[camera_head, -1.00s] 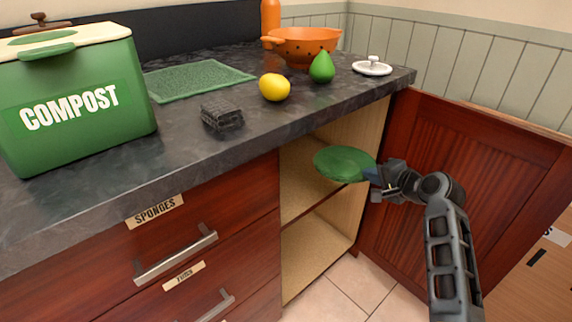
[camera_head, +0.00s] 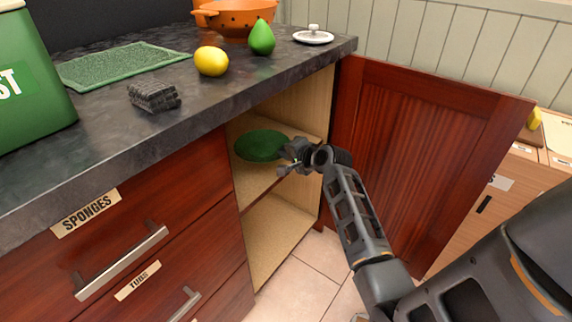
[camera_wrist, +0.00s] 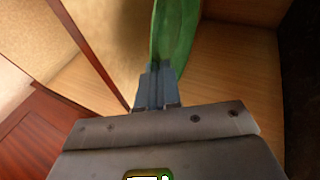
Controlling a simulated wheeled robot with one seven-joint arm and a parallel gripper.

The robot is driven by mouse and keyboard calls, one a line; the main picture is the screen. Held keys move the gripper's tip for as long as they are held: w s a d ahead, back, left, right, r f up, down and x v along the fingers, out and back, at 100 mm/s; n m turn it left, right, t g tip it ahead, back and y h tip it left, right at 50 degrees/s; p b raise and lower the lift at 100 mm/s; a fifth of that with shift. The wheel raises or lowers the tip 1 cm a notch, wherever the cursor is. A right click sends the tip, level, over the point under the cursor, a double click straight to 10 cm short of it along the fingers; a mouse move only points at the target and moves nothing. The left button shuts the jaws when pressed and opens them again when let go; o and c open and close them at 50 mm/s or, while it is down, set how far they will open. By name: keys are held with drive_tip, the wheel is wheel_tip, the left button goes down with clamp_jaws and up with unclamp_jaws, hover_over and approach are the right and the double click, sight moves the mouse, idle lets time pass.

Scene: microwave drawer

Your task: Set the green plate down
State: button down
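The green plate (camera_head: 261,145) is inside the open cabinet, at the level of its upper shelf (camera_head: 250,185). My gripper (camera_head: 287,150) is at the plate's right edge, at the cabinet opening. In the wrist view the fingers (camera_wrist: 157,85) are closed together on the edge of the plate (camera_wrist: 175,35). The plate looks roughly flat in the head view. I cannot tell whether its underside touches the shelf.
The cabinet door (camera_head: 425,150) stands open to the right of my arm. The lower compartment (camera_head: 275,235) is empty. The countertop (camera_head: 190,105) above holds a lemon (camera_head: 212,61), a green avocado or pear (camera_head: 261,38), an orange colander (camera_head: 235,18) and a dark sponge (camera_head: 153,97).

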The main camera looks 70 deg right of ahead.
drive_tip(key=shift+f+b, duration=0.55)
drive_tip(key=shift+f, duration=1.25)
drive_tip(key=shift+f, duration=0.1)
drive_tip(key=c, duration=1.6)
unclamp_jaws()
